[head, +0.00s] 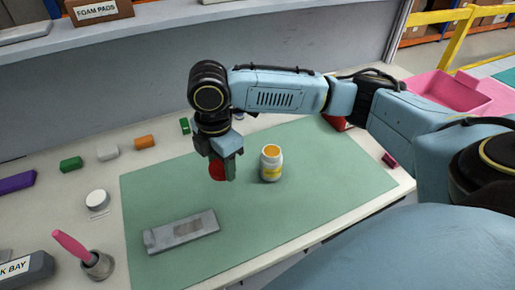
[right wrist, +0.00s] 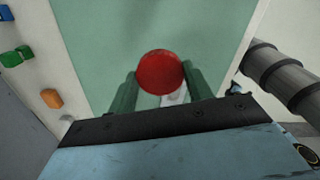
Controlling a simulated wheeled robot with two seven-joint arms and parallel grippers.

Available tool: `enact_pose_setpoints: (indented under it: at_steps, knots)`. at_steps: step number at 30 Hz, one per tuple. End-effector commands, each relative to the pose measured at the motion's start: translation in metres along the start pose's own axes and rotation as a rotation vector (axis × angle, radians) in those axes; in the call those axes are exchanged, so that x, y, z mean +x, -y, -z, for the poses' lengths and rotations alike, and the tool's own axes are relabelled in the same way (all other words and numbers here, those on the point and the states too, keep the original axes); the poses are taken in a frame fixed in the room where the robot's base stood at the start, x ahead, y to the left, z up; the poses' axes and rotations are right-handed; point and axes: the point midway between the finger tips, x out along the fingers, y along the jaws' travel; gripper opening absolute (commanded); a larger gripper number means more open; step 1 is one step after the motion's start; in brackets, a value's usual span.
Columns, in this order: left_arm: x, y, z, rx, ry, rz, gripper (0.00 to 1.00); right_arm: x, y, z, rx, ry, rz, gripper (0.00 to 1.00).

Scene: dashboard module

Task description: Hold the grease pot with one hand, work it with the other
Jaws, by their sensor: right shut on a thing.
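The grease pot appears to be the white jar (head: 270,172) with a yellow label and an orange-yellow top; it stands upright on the green mat (head: 150,195). My right gripper (head: 222,172) is just left of the jar, above the mat, fingers pointing down. It is shut on a round red thing (head: 216,170), likely a lid, also between the fingers in the right wrist view (right wrist: 161,72). The red thing looks apart from the jar. My left gripper is not in view.
A grey block (head: 180,232) lies on the mat. A pink-handled tool (head: 72,246) stands in a grey holder. A white round piece (head: 97,199) and several coloured blocks lie left of the mat. A pink tray (head: 450,90) is at right. The mat's front right is clear.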

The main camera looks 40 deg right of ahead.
Motion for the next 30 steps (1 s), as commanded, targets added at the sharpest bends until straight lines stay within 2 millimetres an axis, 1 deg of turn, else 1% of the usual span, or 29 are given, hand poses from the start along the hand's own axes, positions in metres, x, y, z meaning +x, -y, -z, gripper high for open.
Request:
enact_pose_setpoints:
  at_steps: [1,9,12,15,19,23,26,30]
  knots:
    - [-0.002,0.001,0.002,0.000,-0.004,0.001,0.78,0.001,0.002,-0.001,-0.112,0.000,0.001,0.23]
    - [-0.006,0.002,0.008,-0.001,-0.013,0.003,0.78,0.007,0.008,-0.002,-0.749,-0.002,0.001,0.23]
    - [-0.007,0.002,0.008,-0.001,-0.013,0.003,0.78,0.009,0.010,-0.002,-0.963,-0.001,0.001,0.23]
    - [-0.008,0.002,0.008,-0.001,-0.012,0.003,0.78,0.010,0.012,-0.003,-1.139,-0.001,0.000,0.23]
    - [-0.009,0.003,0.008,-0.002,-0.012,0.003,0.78,0.011,0.013,-0.003,-1.296,-0.001,-0.001,0.23]
    - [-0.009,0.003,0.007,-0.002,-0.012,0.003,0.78,0.015,0.015,-0.003,-1.369,-0.002,0.000,0.23]
    - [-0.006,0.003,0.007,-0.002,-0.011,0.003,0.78,0.026,0.015,-0.003,-1.384,-0.004,0.003,0.23]
    - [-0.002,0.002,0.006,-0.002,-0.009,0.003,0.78,0.051,0.015,-0.003,-1.383,-0.005,0.004,0.23]
